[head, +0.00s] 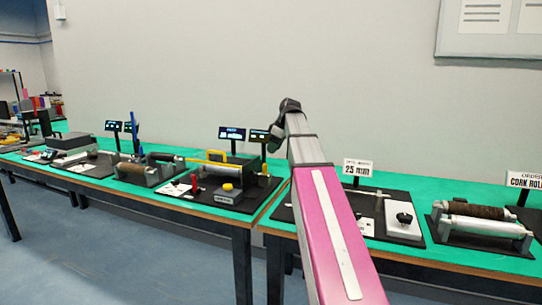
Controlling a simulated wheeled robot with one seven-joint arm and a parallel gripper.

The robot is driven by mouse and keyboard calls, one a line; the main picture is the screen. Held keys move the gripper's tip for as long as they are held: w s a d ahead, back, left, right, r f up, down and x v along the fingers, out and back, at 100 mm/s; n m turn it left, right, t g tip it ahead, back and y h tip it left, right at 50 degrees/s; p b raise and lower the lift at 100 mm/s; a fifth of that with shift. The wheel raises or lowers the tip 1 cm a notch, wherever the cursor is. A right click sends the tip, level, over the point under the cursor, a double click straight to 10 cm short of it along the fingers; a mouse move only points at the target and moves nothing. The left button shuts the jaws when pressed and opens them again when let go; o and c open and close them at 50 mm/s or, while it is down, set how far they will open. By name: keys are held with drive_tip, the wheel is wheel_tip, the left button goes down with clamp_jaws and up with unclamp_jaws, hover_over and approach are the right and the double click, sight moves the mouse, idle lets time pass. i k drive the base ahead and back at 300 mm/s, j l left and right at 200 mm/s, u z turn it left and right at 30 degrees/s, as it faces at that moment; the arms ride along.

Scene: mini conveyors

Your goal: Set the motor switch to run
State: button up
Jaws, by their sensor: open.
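My arm rises from the bottom of the head view, and its dark end bends down to my gripper (272,145), seen small in front of the wall above the benches. It is open, with nothing seen in it. On the left bench, a mini conveyor station has a grey box with a yellow top (229,189) and a small red upright part (195,183). On the right bench, a white box carries a black knob (404,219). I cannot tell which of these is the motor switch, nor read its setting. My gripper touches none of them.
Green bench tops (260,205) run along the wall. A "25 mm" sign (357,168) stands behind my arm's right side. A roller unit (480,225) and a "cork" sign (524,181) are at the far right. Small displays (231,133) stand at the left station.

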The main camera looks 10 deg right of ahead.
sight(194, 182)
drive_tip(key=k+j, duration=0.15)
drive_tip(key=k, duration=0.85)
